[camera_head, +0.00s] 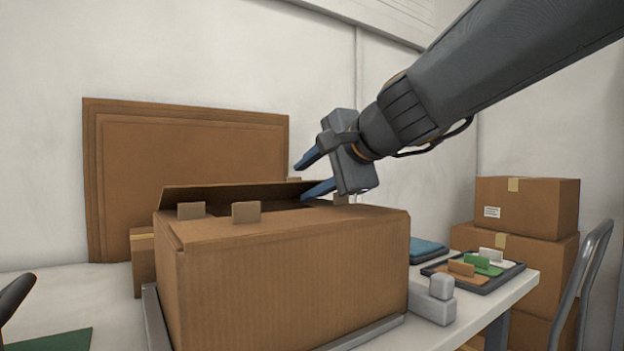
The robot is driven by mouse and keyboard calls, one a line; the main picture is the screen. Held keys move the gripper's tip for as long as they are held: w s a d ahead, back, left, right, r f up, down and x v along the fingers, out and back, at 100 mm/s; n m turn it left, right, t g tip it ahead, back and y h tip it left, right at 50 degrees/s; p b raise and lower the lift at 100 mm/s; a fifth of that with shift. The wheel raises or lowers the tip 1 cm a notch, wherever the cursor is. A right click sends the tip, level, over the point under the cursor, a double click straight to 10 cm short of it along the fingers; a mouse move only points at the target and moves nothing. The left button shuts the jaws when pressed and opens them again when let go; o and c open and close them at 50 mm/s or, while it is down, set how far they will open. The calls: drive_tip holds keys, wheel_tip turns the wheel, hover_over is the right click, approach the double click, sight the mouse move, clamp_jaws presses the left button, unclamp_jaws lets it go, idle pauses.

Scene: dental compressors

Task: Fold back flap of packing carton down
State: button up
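The packing carton (290,270) stands on the table in the middle of the view, its top partly open with a dark gap showing. Its back flap (235,191) is a brown panel along the far side of the top, tilted at a low angle. Small cardboard tabs (245,212) stand up around the rim. My gripper (300,182) is over the far right part of the carton top, its two blue fingers apart and pointing left. The lower fingertip is close to the flap's right end; I cannot tell whether it touches. The carton's inside is mostly hidden.
Flat cardboard sheets (190,170) lean on the wall behind. A grey block fixture (433,300), a blue folded item (425,248) and a tray (480,279) of coloured cards are on the table at right. Stacked boxes (527,207) and a chair (583,280) stand beyond.

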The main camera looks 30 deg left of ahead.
drive_tip(key=p+v, duration=0.1)
drive_tip(key=v, duration=0.6)
drive_tip(key=shift+d+r, duration=0.15)
drive_tip(key=shift+d, duration=0.1)
